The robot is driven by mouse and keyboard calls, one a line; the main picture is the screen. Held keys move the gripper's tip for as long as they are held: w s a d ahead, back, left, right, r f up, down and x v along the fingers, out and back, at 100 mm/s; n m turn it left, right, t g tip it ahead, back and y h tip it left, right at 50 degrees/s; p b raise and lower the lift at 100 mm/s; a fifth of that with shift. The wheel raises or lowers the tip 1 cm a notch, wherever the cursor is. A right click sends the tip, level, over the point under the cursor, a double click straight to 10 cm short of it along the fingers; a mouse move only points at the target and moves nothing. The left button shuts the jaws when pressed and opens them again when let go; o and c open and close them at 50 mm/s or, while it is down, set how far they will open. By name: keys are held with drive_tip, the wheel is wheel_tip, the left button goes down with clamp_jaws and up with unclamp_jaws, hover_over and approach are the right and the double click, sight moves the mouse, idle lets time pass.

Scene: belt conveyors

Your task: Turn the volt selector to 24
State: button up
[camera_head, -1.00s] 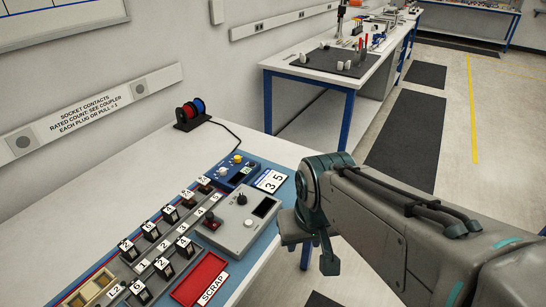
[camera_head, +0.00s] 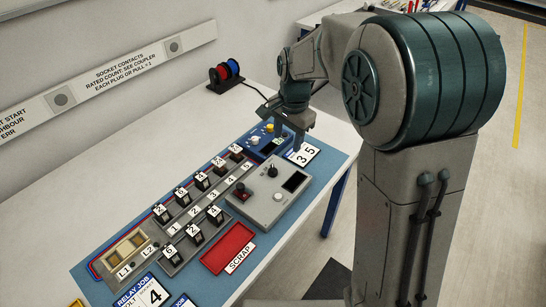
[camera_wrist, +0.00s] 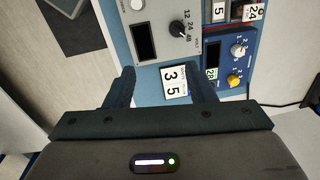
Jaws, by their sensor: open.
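The volt selector is a black knob (camera_wrist: 178,29) on a grey box (camera_head: 260,205), with 12, 24 and 48 printed beside it in the wrist view. In the head view the knob (camera_head: 272,171) stands near the box's far edge. I cannot tell which number it points to. My gripper (camera_wrist: 162,74) is open and empty, its two fingers spread over the card marked 3 5 (camera_wrist: 175,82). In the head view my gripper (camera_head: 289,138) hangs by the blue box, beyond the knob and apart from it.
A blue box (camera_head: 260,140) with yellow and white knobs is close to my fingers. The grey box also has a red-based knob (camera_head: 241,191) and a dark display (camera_head: 294,181). Numbered relays, a red scrap tray (camera_head: 228,248) and a cable reel (camera_head: 227,74) share the bench.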

sight(273, 168)
drive_tip(key=shift+m, duration=0.6)
drive_tip(key=w+a+f, duration=0.1)
drive_tip(key=f, duration=0.4)
drive_tip(key=w+a+f+p, duration=0.1)
drive_tip(key=f, duration=0.4)
drive_tip(key=w+a+f, duration=0.1)
drive_tip(key=f, duration=0.4)
drive_tip(key=shift+w+a+f+p, duration=0.25)
drive_tip(key=shift+a+f+p, duration=0.05)
drive_tip(key=shift+a, duration=0.05)
drive_tip(key=c, duration=1)
